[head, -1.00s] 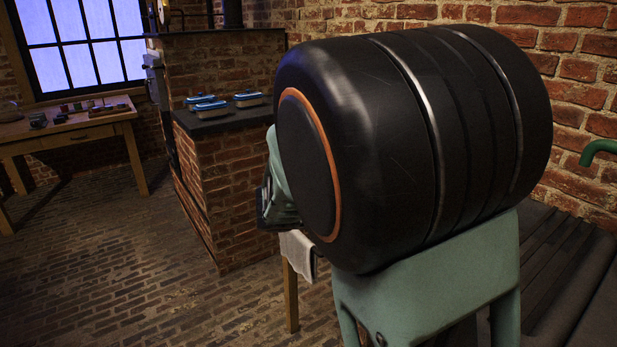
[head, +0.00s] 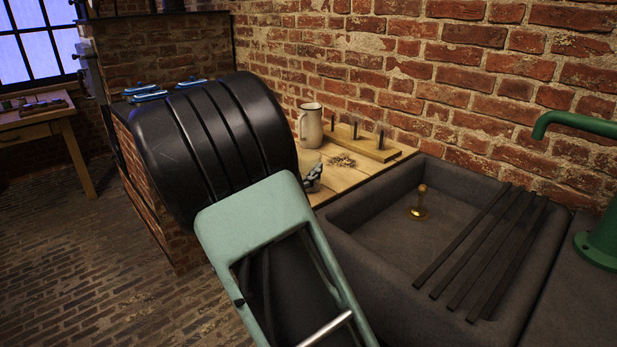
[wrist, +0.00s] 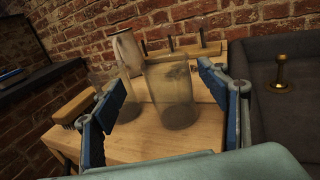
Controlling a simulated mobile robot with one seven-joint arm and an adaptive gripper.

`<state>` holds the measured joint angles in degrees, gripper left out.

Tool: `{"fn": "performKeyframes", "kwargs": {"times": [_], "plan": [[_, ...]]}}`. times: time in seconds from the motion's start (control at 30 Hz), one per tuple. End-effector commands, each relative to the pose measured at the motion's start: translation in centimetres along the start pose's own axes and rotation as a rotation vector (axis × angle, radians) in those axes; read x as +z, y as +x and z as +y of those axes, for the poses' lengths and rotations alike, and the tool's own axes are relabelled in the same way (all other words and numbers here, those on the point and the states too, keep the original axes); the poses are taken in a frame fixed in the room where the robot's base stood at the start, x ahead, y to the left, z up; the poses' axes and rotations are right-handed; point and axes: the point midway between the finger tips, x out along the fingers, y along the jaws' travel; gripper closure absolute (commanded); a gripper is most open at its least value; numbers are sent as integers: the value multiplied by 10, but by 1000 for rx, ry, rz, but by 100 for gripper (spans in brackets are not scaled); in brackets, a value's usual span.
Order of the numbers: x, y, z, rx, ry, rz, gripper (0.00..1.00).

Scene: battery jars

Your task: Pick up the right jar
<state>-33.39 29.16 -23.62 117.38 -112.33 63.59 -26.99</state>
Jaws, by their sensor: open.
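Two clear, smoky glass jars stand upright on a wooden worktop in the wrist view. The right jar (wrist: 171,92) is larger in view and lies ahead of my gripper (wrist: 161,78), within the gap between its two blue-grey fingers. The left jar (wrist: 128,100) is partly behind the left finger. My gripper is open and empty; I cannot tell how far the fingers are from the right jar's wall.
A cream jug (head: 311,125) and a wooden rack with pegs (head: 361,141) stand behind, against the brick wall. A brush (wrist: 73,108) lies left of the jars. A stone sink (head: 385,215) with dark bars (head: 480,255) borders the worktop on the right.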

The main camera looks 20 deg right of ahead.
Motion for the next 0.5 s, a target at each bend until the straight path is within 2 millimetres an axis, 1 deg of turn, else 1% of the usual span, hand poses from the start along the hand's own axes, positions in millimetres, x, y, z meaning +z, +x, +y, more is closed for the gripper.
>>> {"fn": "performKeyframes", "kwargs": {"times": [0.2, 0.3, 0.4, 0.5], "plan": [[-2, 31, -9, -4, 1, -1, 32], [-2, 44, -8, -3, 1, -1, 32], [-1, 49, -8, -2, 0, 0, 32], [-1, 50, -8, -1, 0, 1, 32]]}}
